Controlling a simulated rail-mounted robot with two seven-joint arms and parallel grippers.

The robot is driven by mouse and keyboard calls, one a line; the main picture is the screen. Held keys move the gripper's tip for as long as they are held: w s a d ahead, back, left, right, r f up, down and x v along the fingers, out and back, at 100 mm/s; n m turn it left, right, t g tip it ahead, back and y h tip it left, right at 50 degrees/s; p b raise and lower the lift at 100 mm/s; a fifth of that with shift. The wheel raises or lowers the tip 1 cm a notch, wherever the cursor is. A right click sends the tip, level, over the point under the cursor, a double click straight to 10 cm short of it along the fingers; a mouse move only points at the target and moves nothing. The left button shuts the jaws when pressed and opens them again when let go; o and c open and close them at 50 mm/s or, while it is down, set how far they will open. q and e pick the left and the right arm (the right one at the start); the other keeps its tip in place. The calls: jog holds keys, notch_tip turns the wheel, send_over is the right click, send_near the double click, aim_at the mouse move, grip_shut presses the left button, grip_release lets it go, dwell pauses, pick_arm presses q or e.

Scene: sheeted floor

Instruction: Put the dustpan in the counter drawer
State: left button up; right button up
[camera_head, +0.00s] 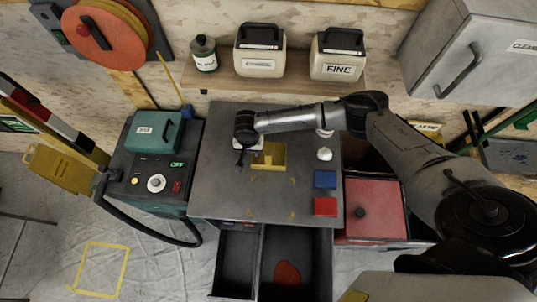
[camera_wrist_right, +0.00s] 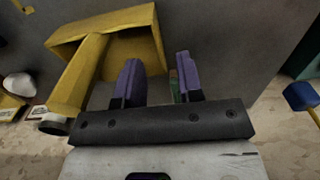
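The yellow dustpan (camera_head: 268,155) lies on the grey counter top (camera_head: 225,195). In the right wrist view the dustpan (camera_wrist_right: 80,72) fills the upper left, with its pan behind the left finger and its handle to the left. My right gripper (camera_head: 242,160) is low at the left of the dustpan. In the right wrist view its purple fingers (camera_wrist_right: 160,82) stand apart with nothing held between them; contact with the dustpan cannot be told. Below the counter, a left drawer (camera_head: 237,258) and a right drawer (camera_head: 313,262) are pulled out. My left gripper is not in view.
A blue block (camera_head: 325,179) and a red block (camera_head: 325,206) sit at the counter's right. A red-brown item (camera_head: 288,273) lies in the right drawer. A green machine (camera_head: 150,165) stands left, a red cabinet (camera_head: 373,208) right. Jugs (camera_head: 260,60) stand on the shelf behind.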

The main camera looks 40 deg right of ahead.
jog(key=shift+s+d+f, duration=0.1)
jog(key=shift+s+f, duration=0.05)
jog(key=shift+f, duration=2.95)
jog(key=shift+c, duration=0.4)
grip_shut()
